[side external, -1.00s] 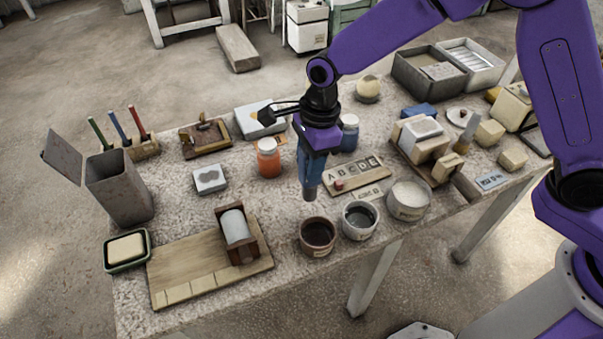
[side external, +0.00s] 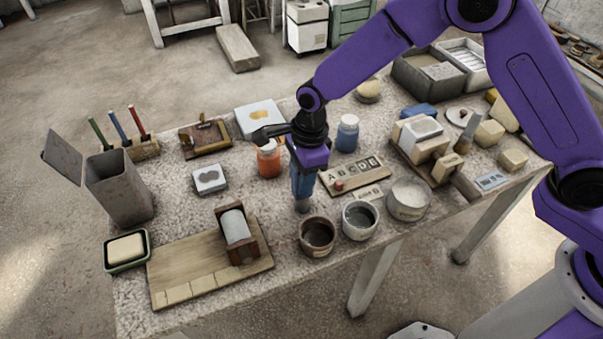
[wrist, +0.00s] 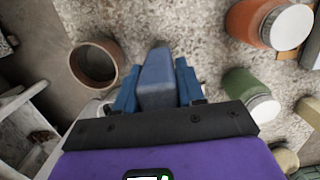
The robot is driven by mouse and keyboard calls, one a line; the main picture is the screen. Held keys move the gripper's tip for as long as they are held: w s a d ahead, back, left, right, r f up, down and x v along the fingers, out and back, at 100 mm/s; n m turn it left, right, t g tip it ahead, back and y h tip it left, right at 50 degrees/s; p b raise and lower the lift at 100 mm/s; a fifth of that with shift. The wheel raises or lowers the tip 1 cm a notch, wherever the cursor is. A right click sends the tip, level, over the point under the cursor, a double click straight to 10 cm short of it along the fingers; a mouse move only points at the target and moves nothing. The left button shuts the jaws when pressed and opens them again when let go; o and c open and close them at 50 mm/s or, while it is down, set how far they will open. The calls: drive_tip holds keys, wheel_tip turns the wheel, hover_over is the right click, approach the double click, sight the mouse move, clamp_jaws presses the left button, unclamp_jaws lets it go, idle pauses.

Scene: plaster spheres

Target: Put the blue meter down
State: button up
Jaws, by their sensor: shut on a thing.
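My gripper (side external: 303,190) is shut on the blue meter, over the speckled table (side external: 185,210) behind the brown bowl (side external: 317,236). In the wrist view the meter (wrist: 157,78) is a blue-grey block between the two blue fingers of my gripper (wrist: 157,88). In the side view the fingers hide most of it, and a greyish lower end (side external: 303,206) shows beneath them. That end is at or just above the tabletop; I cannot tell if it touches.
An orange jar (side external: 269,160) stands left of my gripper and a blue jar (side external: 347,134) behind right. A letter board (side external: 352,176) is close on the right, with a grey bowl (side external: 360,220) in front. A green jar (wrist: 246,92) shows in the wrist view. Bare tabletop lies left.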

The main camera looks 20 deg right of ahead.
drive_tip(key=o, duration=1.1)
drive_tip(key=shift+o, duration=0.2)
drive_tip(key=r, duration=0.4)
drive_tip(key=d+r, duration=0.1)
drive_tip(key=r, duration=0.7)
drive_tip(key=shift+d, duration=0.2)
drive_tip(key=shift+r, duration=0.1)
